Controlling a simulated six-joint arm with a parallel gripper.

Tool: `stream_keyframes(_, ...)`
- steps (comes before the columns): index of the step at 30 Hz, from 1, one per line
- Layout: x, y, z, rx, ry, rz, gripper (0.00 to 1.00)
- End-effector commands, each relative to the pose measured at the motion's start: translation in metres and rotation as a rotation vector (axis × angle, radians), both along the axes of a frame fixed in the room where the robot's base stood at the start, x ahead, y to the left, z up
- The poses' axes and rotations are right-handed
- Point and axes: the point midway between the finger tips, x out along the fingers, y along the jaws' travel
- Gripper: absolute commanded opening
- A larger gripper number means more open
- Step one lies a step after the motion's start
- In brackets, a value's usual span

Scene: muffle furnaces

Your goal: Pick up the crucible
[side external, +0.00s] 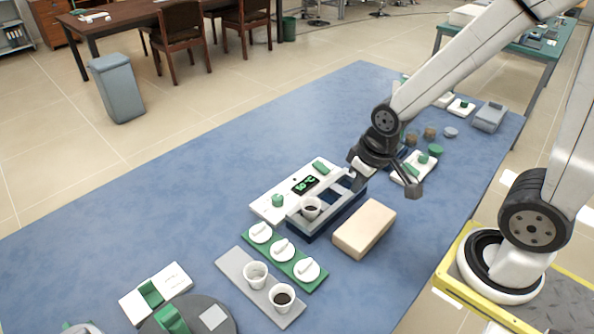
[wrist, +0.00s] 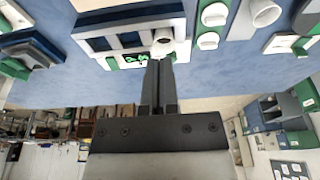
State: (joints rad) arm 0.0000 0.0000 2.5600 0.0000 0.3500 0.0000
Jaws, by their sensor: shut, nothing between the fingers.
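A white crucible (side external: 310,208) with dark contents stands upright in the near end of the open chamber of a white and grey muffle furnace (side external: 270,207). Two more white crucibles stand on a grey tray: one looks pale inside (side external: 255,274), the other holds dark contents (side external: 283,297). My gripper (side external: 356,181) is at the far right end of the furnace, apart from the crucible in it. In the wrist view, my gripper's fingers (wrist: 157,66) are together and empty, and the furnace crucible (wrist: 162,46) shows just beyond their tips.
A green strip (side external: 272,264) holds three white lids. A beige block (side external: 364,229) lies right of the furnace. A white balance-like device (side external: 158,290) and a dark round unit (side external: 190,318) are at the front left. Small containers crowd the far end.

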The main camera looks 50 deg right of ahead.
Motion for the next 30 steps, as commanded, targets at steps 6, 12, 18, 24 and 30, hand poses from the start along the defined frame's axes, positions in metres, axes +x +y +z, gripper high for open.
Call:
stream_keyframes(6,0.0,0.0,0.0,0.0,0.0,0.0,0.0)
stream_keyframes(12,0.0,0.0,0.0,0.0,0.0,0.0,0.57)
stream_keyframes(18,0.0,0.0,0.0,0.0,0.0,0.0,1.0)
stream_keyframes(24,0.0003,0.0,0.0,0.001,0.0,-0.004,1.0)
stream_keyframes(30,0.0061,-0.0007,-0.0019,0.024,0.01,-0.087,1.0)
